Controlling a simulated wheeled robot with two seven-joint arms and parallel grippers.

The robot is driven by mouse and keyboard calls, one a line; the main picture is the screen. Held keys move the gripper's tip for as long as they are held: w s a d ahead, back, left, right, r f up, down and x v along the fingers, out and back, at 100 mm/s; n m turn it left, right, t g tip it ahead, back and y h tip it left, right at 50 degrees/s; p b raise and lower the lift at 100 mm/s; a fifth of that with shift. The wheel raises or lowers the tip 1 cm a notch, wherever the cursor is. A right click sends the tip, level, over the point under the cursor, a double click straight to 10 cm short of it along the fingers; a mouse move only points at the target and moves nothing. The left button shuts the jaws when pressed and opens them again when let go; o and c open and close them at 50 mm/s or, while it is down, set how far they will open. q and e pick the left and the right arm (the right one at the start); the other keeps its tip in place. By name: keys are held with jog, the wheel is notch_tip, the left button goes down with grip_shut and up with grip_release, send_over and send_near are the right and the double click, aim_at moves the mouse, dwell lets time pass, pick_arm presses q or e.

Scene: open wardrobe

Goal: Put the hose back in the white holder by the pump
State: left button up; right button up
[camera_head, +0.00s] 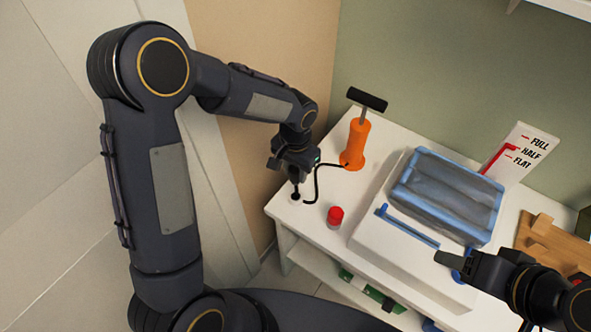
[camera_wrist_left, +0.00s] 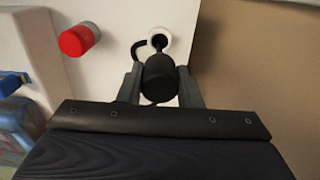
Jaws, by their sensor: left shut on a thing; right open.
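The orange pump (camera_head: 355,146) with a black T-handle stands upright on the white table. A thin black hose (camera_head: 316,183) runs from its base to my left gripper (camera_head: 295,183). My left gripper is shut on the hose's black end piece, also seen in the left wrist view (camera_wrist_left: 158,76). The end's narrow tip points at the white round holder (camera_wrist_left: 164,33) and overlaps its opening. I cannot tell how deep the tip sits in it. In the head view the holder is mostly hidden. My right gripper (camera_head: 457,263) is open and empty at the right front.
A red-capped piece (camera_head: 335,216) stands near the holder. A blue-framed clear bag (camera_head: 447,195) lies on a white box, with a blue bar (camera_head: 408,226) before it. A FULL/HALF/FLAT gauge (camera_head: 520,155) stands behind. A wooden piece (camera_head: 555,245) lies right.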

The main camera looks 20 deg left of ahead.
aim_at(295, 184)
pick_arm(q)
jog(key=shift+f, duration=0.15)
jog(key=shift+f+b, duration=2.4)
jog(key=shift+f, duration=0.35)
jog(key=shift+f+b, duration=1.4)
jog(key=shift+f, duration=0.05)
jog(key=o, duration=1.2)
jog(key=shift+r+p, duration=0.35)
jog(key=shift+r, duration=3.55)
